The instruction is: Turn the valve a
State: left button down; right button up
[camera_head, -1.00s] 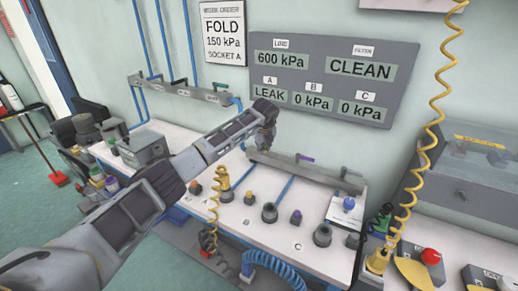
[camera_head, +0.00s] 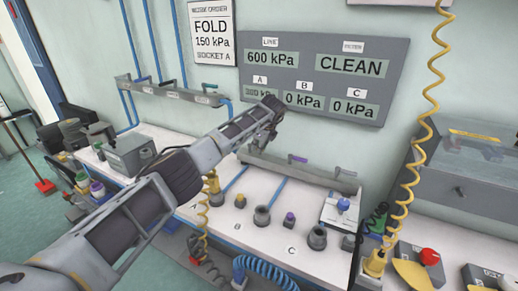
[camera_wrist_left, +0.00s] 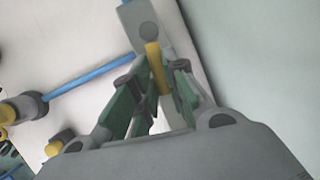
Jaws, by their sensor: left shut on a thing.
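Valve a shows in the left wrist view as a yellow handle (camera_wrist_left: 153,68) with a round grey end, on a grey rail. My left gripper (camera_wrist_left: 156,76) is shut around the handle, its green-sided fingers on both sides. In the head view my left gripper (camera_head: 266,133) is at the left end of the grey rail (camera_head: 310,172) and hides valve a. On the wall panel, the A display (camera_head: 264,92) shows a kPa reading too blurred to read surely. My right gripper is not in view.
A purple valve (camera_head: 298,158) sits farther right on the rail. Below it, the white bench (camera_head: 262,240) carries sockets, small coloured caps and coiled hoses. The wall panel (camera_head: 395,50) is close behind my left gripper. A yellow coiled hose (camera_head: 432,95) hangs at right.

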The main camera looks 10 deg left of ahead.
pick_arm(q)
jog(key=shift+w+d+n, duration=0.1)
jog(key=shift+w+n, duration=0.15)
jog(key=shift+n, duration=0.25)
jog(key=shift+w+d+n+g+y+b, duration=0.1)
jog(key=shift+w+n+g+y+b, duration=0.1)
jog(key=shift+n+g+y+b, duration=0.25)
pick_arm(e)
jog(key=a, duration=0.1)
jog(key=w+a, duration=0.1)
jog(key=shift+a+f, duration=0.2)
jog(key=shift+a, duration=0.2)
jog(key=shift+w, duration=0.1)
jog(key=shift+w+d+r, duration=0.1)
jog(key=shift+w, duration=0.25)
pick_arm(q)
jog(key=c, duration=1.4)
grip_release()
jog(key=shift+c, duration=0.2)
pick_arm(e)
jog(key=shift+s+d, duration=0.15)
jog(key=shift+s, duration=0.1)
